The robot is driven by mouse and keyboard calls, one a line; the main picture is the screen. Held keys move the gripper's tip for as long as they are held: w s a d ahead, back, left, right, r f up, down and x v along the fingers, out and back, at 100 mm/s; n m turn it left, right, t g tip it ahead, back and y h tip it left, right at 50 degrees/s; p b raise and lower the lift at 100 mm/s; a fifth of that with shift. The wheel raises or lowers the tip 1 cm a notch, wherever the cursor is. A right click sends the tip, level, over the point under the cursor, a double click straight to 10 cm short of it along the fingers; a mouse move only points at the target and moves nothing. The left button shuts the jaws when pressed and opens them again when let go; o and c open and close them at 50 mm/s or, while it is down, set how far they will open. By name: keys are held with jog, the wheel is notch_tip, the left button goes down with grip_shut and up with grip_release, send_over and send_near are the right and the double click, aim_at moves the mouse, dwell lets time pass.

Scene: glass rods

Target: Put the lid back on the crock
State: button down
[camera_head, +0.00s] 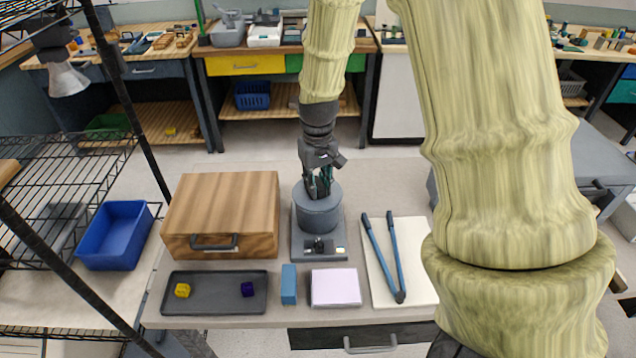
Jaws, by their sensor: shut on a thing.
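The crock (318,218) is a grey-blue cylinder standing upright on a grey base on the table. Its round lid (303,194), of the same colour, is at the crock's top, under my fingers. My gripper (319,187) comes down from above and is shut on the lid, near its middle. The fingers hide the part they hold. From this view I cannot tell whether the lid rests fully on the rim or sits slightly above it.
A wooden box (222,205) stands left of the crock. In front lie a dark tray (215,292) with two small cubes, a blue block (289,284) and a pink block (335,287). Little free room surrounds the crock.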

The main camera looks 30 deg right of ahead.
aim_at(318, 183)
jog(key=shift+f, duration=0.6)
dwell(0.7)
jog(key=c, duration=1.5)
grip_release()
jog(key=shift+r, duration=0.15)
jog(key=shift+r+p, duration=4.55)
jog(key=shift+r, duration=0.85)
